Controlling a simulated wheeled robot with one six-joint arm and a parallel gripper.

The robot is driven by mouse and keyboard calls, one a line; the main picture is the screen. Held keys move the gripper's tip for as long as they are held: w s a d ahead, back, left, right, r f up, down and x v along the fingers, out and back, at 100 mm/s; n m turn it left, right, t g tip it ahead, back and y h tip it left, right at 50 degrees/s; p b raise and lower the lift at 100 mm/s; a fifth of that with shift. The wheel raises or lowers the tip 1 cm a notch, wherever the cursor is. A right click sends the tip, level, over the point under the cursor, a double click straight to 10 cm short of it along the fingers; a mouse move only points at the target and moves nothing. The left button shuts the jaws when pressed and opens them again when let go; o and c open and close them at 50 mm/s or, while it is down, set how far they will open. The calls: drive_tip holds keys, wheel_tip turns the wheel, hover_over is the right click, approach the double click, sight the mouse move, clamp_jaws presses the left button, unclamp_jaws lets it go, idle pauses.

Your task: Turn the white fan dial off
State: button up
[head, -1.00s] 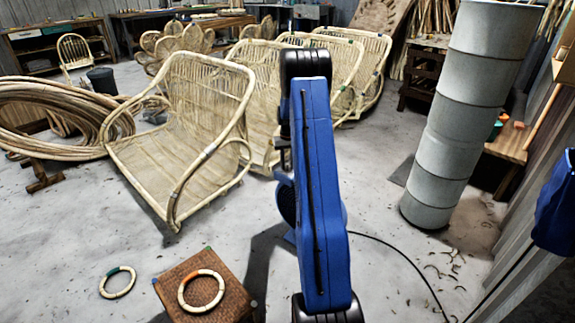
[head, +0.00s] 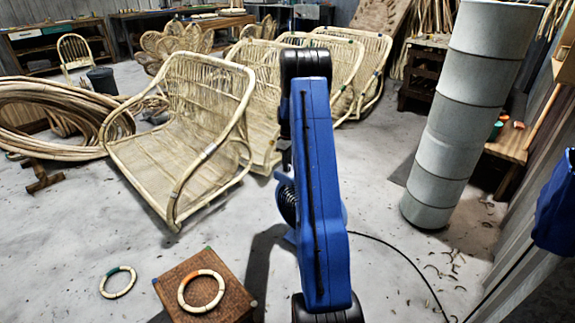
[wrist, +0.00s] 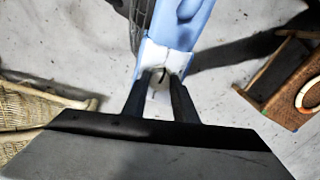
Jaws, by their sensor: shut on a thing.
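The blue fan (head: 287,206) stands on the floor, mostly hidden behind my arm in the head view. In the wrist view its light blue body (wrist: 182,25) and part of its dark wire guard (wrist: 142,12) show at the top. A white panel (wrist: 172,58) lies below the blue body. My gripper (wrist: 160,88) is shut on the white dial (wrist: 158,84), which shows between its two dark fingers. A small dark mark shows just above the dial. The fingertips are hidden behind my arm in the head view.
A woven box (head: 205,298) with a rattan ring (head: 201,291) on it stands at the front left, beside another ring (head: 118,282) on the floor. Rattan chair frames (head: 180,135) stand behind the fan. A tall grey column (head: 452,130) is at right. A cable crosses the floor.

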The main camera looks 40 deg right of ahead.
drive_tip(key=shift+n, duration=0.6)
drive_tip(key=o, duration=1)
drive_tip(key=shift+o, duration=0.2)
wheel_tip(320, 180, up, 17)
drive_tip(key=shift+r, duration=0.2)
